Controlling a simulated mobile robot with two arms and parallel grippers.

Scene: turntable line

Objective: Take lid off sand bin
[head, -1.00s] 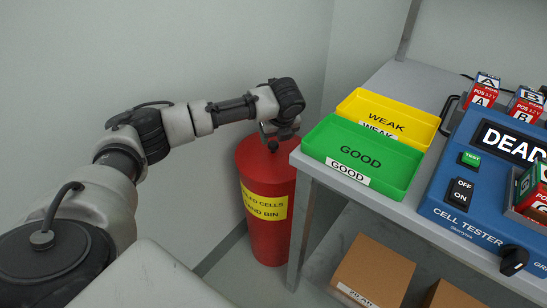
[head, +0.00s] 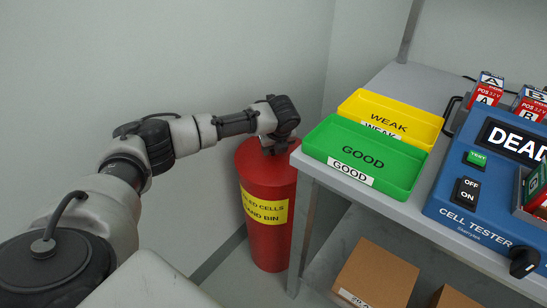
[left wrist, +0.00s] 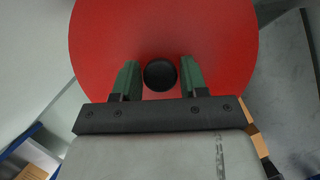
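The sand bin (head: 266,228) is a tall red cylinder with a yellow label, standing on the floor left of the bench. Its red lid (head: 256,165) is on top; in the left wrist view the lid (left wrist: 100,45) fills the upper middle, with a round black knob (left wrist: 160,75) at its centre. My left gripper (head: 278,148) is over the lid, pointing down. In the left wrist view its two green-padded fingers (left wrist: 160,78) stand apart on either side of the knob, with a gap on both sides. My right gripper is not in view.
The bench (head: 299,172) stands just right of the bin. It carries a green GOOD tray (head: 325,135), a yellow WEAK tray (head: 437,124) and a blue cell tester (head: 440,203). A cardboard box (head: 377,270) sits on the lower shelf. A wall is behind the bin.

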